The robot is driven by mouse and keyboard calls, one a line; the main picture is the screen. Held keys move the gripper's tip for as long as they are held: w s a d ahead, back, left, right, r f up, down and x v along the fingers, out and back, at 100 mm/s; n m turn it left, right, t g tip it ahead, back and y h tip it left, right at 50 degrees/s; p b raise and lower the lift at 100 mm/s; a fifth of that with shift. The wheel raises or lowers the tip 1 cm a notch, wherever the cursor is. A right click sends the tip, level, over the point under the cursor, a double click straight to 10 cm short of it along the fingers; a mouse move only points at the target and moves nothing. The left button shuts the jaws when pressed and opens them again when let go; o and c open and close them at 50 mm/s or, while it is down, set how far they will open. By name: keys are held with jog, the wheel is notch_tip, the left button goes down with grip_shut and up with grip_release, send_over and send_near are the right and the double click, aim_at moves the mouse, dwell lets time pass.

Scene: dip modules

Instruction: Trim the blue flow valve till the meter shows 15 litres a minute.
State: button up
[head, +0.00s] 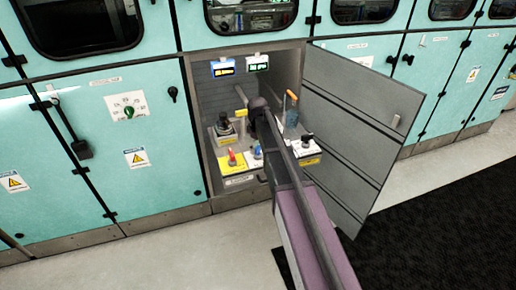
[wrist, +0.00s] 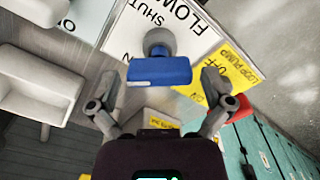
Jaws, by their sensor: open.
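The blue flow valve handle (wrist: 160,72) sits on a grey round stem above a white plate lettered FLOW and SHUT, in the wrist view. My gripper (wrist: 160,88) is open, with one finger on each side of the handle and a gap showing at both ends. The blue handle also shows small in the head view (head: 257,152), just left of my arm, which hides part of the panel. Two lit displays hang at the top of the recess: one with yellow-orange marks (head: 222,68) and one with green characters (head: 257,63). Their readings are too small to tell.
A red switch (head: 231,157) on a yellow LOOP PUMP plate (wrist: 228,75) stands close beside the valve. A black knob (head: 224,124) and an orange-topped lever (head: 291,100) rise behind. The open grey cabinet door (head: 355,125) stands right of my arm.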

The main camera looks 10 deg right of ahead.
jog(key=c, duration=1)
jog(key=shift+o, duration=0.2)
jog(key=shift+m, duration=0.9)
jog(key=o, duration=1)
jog(key=shift+c, duration=0.2)
